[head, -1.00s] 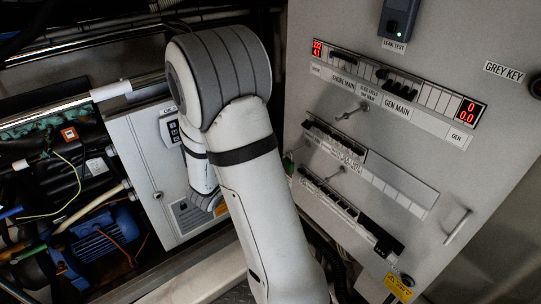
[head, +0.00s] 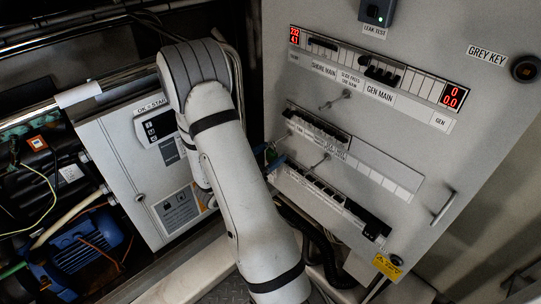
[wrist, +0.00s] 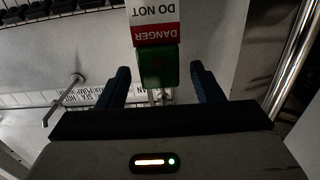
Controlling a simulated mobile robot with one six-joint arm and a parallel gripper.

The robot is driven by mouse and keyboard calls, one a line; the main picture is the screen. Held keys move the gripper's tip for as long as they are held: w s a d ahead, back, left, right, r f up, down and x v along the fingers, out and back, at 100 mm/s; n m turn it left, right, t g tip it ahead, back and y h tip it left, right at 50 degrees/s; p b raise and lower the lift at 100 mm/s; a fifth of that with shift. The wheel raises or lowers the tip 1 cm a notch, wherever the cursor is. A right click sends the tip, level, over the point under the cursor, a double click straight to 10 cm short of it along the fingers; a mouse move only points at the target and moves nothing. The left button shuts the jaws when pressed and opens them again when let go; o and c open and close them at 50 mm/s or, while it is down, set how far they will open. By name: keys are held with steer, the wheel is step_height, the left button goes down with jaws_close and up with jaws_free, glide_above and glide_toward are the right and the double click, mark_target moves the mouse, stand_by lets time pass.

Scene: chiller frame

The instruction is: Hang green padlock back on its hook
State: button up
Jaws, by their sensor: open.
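The green padlock (wrist: 158,67) shows in the wrist view between the two blue fingers of my open gripper (wrist: 161,80). A narrow gap shows on each side of it, so the fingers do not appear to grip it. A red and white DANGER DO NOT tag (wrist: 154,22) adjoins the padlock and reads upside down. The padlock's shackle is partly hidden by my gripper. In the head view my gripper (head: 272,160) is at the grey panel's left edge, where the padlock is hard to make out. A metal peg, perhaps a hook (wrist: 66,100), sticks out to the left in the wrist view.
The grey panel (head: 420,60) carries rows of breakers and two protruding metal rods, an upper one (head: 355,103) and a lower one (head: 320,162). A white control box (head: 120,150) stands left of my arm. A bright metal pipe (wrist: 296,50) runs along the wrist view's right side.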

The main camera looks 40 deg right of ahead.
steer(key=shift+d, duration=0.65)
steer(key=shift+c, duration=0.3)
steer(key=c, duration=1.2)
steer(key=shift+w+r, duration=0.1)
steer(key=shift+r, duration=0.4)
steer(key=shift+a+r, duration=0.2)
steer(key=a, duration=0.6)
steer(key=s+a+b, duration=0.1)
steer(key=a, duration=1)
steer(key=shift+s+a+b, duration=0.2)
steer(key=shift+a+b, duration=0.1)
steer(key=shift+b, duration=0.05)
